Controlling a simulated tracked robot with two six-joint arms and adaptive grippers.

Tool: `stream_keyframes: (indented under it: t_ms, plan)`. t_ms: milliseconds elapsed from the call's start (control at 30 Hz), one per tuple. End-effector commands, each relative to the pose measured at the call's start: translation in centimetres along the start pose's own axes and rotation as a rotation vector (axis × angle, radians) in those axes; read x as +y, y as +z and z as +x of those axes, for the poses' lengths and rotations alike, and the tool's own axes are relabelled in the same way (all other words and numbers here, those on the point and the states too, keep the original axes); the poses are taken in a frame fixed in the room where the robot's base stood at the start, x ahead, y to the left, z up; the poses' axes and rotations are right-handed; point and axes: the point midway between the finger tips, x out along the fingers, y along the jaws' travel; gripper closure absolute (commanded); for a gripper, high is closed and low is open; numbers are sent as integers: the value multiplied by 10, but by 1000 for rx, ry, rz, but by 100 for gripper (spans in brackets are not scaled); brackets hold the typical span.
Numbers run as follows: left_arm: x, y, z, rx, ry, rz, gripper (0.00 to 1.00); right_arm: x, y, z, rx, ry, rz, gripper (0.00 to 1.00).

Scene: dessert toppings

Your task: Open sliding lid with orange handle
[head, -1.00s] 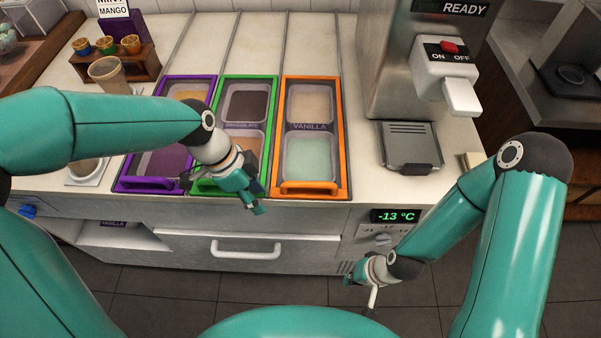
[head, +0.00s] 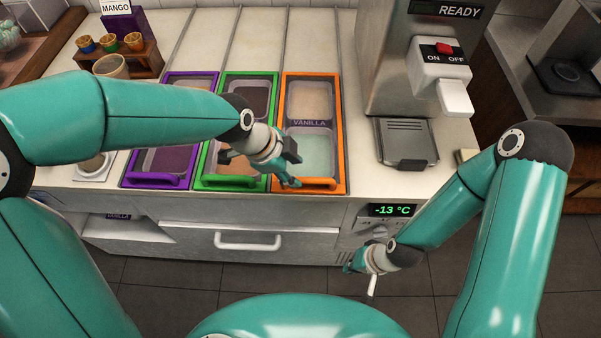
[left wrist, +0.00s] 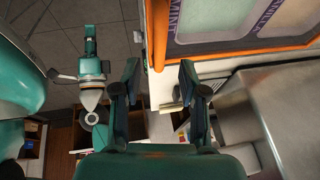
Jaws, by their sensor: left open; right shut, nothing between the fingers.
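The orange-framed sliding lid (head: 342,140) lies at the right of a row of three framed lids; a pale tub and a mint-green tub show inside its frame. Its orange handle (head: 312,183) runs along the front edge. My left gripper (head: 293,170) is open and empty at the left front of this lid, its fingers partly covering the frame's left side. In the left wrist view the open fingers (left wrist: 158,72) point toward the orange handle (left wrist: 160,35), which shows between and beyond them; I cannot tell the exact gap. My right gripper (head: 358,264) is shut and empty before the cabinet front.
Purple (head: 155,182) and green (head: 228,183) framed lids lie to the left. The dispenser (head: 440,75) and its drip tray (head: 406,143) stand to the right. A white drawer handle (head: 247,243) and temperature display (head: 391,210) are on the cabinet front.

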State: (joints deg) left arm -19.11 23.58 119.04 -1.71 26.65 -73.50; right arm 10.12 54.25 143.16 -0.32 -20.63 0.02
Motion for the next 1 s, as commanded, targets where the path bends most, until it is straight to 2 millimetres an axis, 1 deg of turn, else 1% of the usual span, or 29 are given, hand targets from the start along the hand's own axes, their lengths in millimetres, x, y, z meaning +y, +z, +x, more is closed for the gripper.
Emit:
stream_keyframes:
  t_ms: [33, 100, 200, 300, 433, 700, 933, 967, 1000]
  plan:
    - [1, 0, 10, -2, 6, 0, 58, -1, 0, -3, 0, 0, 0, 100]
    - [1, 0, 23, -1, 5, 0, 58, -2, 0, -4, 0, 0, 0, 100]
    - [0, 0, 37, -1, 4, 0, 58, -2, 0, -6, 0, 0, 0, 100]
    - [0, 0, 46, -1, 3, 0, 58, -2, 0, -7, 0, 0, 0, 100]
    - [0, 0, 53, 0, 0, 0, 58, -3, 0, -8, 0, 0, 0, 100]
    - [0, 0, 54, 0, 0, 0, 58, -3, 0, -7, 0, 0, 0, 100]
    - [0, -1, 54, 0, 0, 1, 96, -3, 0, -7, 0, 0, 0, 100]
    - [0, -1, 54, 0, 0, 1, 100, -3, 0, -7, 0, 0, 0, 100]
    - [0, -1, 54, 0, 0, 1, 100, -3, 0, -7, 0, 0, 0, 100]
